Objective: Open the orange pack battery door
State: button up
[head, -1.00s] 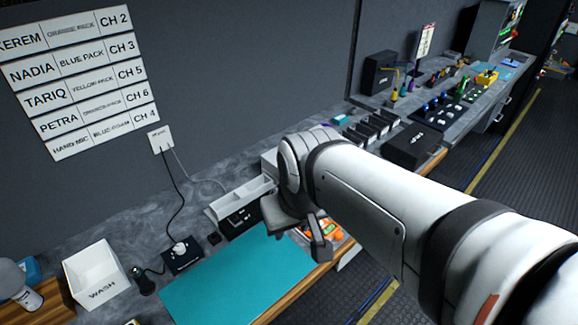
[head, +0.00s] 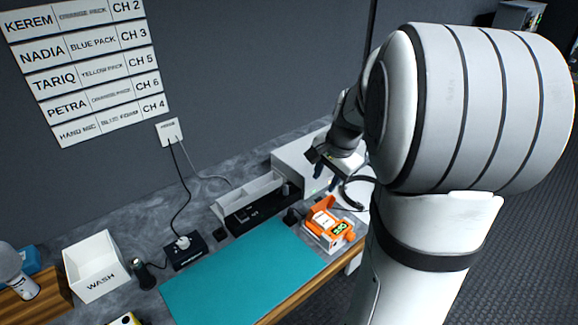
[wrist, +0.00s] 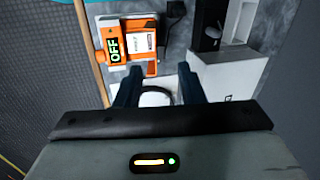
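The orange pack (head: 330,228) lies at the right end of the teal mat, near the bench's front edge. Its green-lit display faces up; in the wrist view the pack (wrist: 128,27) shows the word OFF beside a white label panel. I cannot tell which part is the battery door or whether it is open.
A white box (head: 292,160) stands behind the pack. A grey-white tray and black unit (head: 262,208) sit along the mat's back edge. A white round thing (wrist: 156,98) shows beyond and between my fingers. The teal mat (head: 240,275) is clear.

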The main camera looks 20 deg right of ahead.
aim_at(319, 200)
jog(key=shift+m, duration=0.5)
jog(key=x, duration=0.3)
jog(key=d+x, duration=0.1)
jog(key=x, duration=0.4)
jog(key=shift+w+d+f, duration=0.2)
jog(key=shift+w+f, duration=0.2)
jog(key=shift+w, duration=0.05)
grip_shut()
